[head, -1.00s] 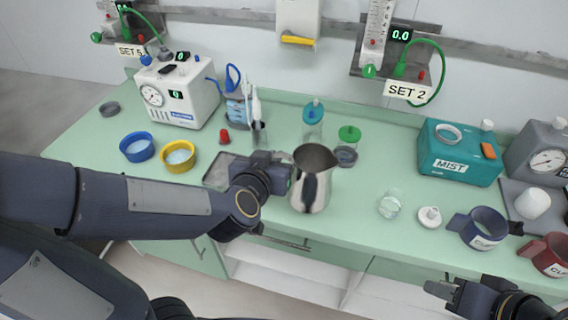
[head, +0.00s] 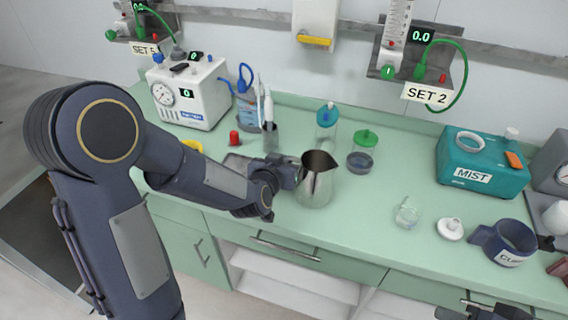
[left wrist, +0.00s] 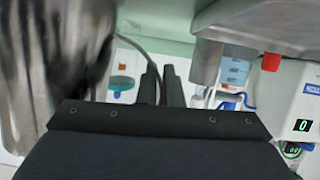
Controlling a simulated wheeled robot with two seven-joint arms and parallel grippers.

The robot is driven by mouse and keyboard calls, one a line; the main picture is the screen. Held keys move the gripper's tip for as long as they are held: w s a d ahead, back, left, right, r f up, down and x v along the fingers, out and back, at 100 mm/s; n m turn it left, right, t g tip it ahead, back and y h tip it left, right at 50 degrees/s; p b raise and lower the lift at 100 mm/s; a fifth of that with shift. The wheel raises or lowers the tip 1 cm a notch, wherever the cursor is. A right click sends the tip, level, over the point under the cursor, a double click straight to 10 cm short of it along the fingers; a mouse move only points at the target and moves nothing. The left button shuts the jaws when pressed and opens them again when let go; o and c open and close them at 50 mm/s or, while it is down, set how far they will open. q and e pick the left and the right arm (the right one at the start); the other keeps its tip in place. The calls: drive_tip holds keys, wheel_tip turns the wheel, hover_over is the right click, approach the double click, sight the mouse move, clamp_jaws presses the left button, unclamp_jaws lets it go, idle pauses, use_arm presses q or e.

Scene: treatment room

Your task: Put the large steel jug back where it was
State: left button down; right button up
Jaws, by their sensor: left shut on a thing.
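In the left wrist view the jug (left wrist: 50,70) is a blurred steel surface at the left, beside the fingers (left wrist: 161,85). My right gripper (head: 478,312) shows only partly at the bottom edge.
A steel tray (head: 236,163) lies left of the jug, partly behind my arm. A glass beaker (head: 407,214) is to the right. Counter between jug and beaker is clear.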

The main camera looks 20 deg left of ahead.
use_arm(q)
drive_tip(key=c, duration=1.6)
unclamp_jaws()
drive_tip(key=s+a+r+g+h, duration=0.1)
drive_tip(key=s+g, duration=0.1)
drive_tip(key=s, duration=0.8)
drive_tip(key=s+a+r+n+g+h+p, duration=0.1)
drive_tip(key=s+r+g, duration=0.1)
drive_tip(key=s, duration=0.8)
drive_tip(key=s+a+r+g+h, duration=0.1)
drive_tip(key=s+g, duration=0.3)
drive_tip(key=s, duration=0.6)
drive_tip(key=shift+r, duration=0.65)
